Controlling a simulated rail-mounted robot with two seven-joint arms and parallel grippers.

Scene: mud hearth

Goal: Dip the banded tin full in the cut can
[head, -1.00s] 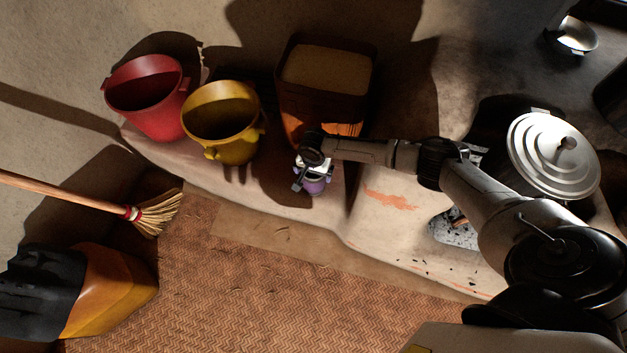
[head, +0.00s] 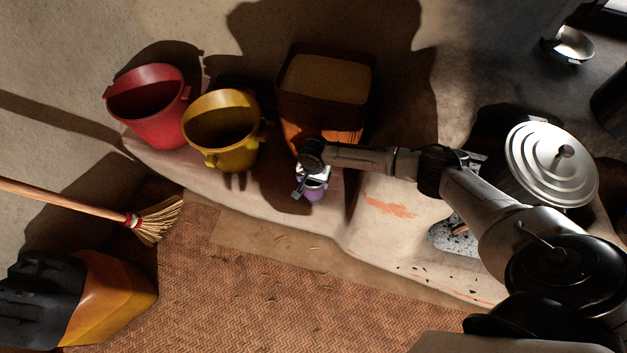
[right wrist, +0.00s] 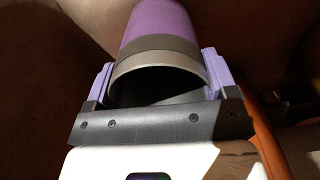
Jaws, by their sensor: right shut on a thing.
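The banded tin (right wrist: 160,35) is purple with a grey-brown band and rim, and fills the upper middle of the right wrist view. Its dark mouth faces that camera; I cannot tell whether anything is inside. My right gripper (right wrist: 158,80) is shut on it, one finger on each side of the rim. In the head view, the tin (head: 312,191) shows as a small purple patch under my right gripper (head: 311,180). They are just in front of the cut can (head: 298,118), a square orange-brown can with a flat brown surface inside. My left gripper is out of view.
A yellow bucket (head: 221,150) and a red bucket (head: 155,130) stand left of the can on the pale ledge (head: 385,240). A lidded pot (head: 545,185) stands at right. A broom (head: 90,203) and a yellow jerrycan (head: 118,295) are at lower left.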

